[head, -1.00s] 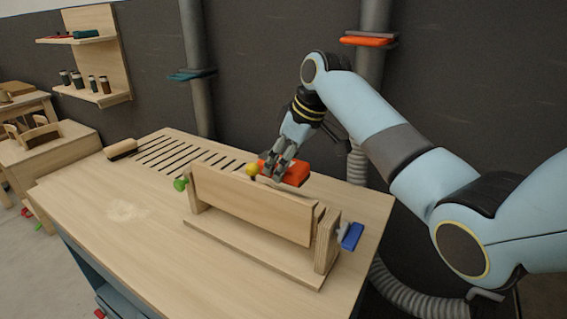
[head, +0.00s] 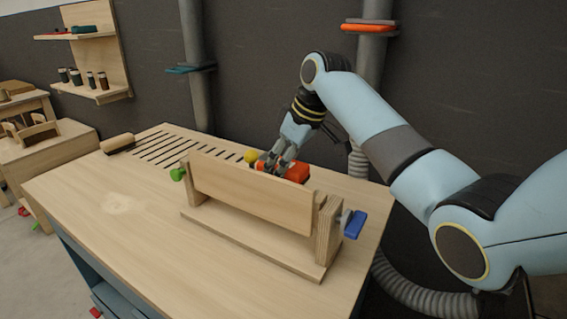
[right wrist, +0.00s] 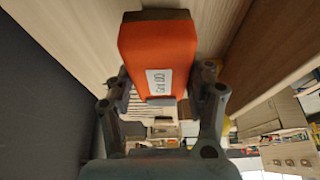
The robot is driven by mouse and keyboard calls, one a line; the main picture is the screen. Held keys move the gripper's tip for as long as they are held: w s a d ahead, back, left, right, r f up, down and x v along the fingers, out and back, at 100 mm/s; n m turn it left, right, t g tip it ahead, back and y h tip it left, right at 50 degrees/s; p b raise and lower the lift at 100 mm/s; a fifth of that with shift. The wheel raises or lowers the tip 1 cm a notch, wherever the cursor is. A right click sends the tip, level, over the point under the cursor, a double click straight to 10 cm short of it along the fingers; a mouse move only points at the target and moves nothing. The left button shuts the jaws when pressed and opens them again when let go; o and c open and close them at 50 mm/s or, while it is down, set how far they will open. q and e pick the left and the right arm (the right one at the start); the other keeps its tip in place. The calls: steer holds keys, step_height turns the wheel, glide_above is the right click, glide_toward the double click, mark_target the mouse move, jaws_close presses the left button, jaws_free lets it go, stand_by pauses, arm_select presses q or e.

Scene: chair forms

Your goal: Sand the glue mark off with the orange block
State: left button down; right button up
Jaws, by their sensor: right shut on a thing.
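The orange block (head: 296,172) is in my right gripper (head: 268,165), behind the upright wooden board (head: 250,192) clamped on the bench. The board hides its lower part in the head view. In the right wrist view the orange block (right wrist: 158,55) has a white label and a dark far face, and sits between the fingers of my right gripper (right wrist: 160,95). I cannot tell whether the block touches the board. No glue mark can be made out for certain; the board's far face is hidden. A pale patch (head: 117,203) shows on the bench top. My left gripper is out of view.
The clamp has a green knob (head: 177,174), a blue handle (head: 355,224) and a yellow ball (head: 250,156) beside my right gripper. A brush (head: 118,143) lies by the slots at the bench's far left. The bench top left of the clamp is mostly clear.

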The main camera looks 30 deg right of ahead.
steer(key=shift+f, duration=0.55)
stand_by(0.4)
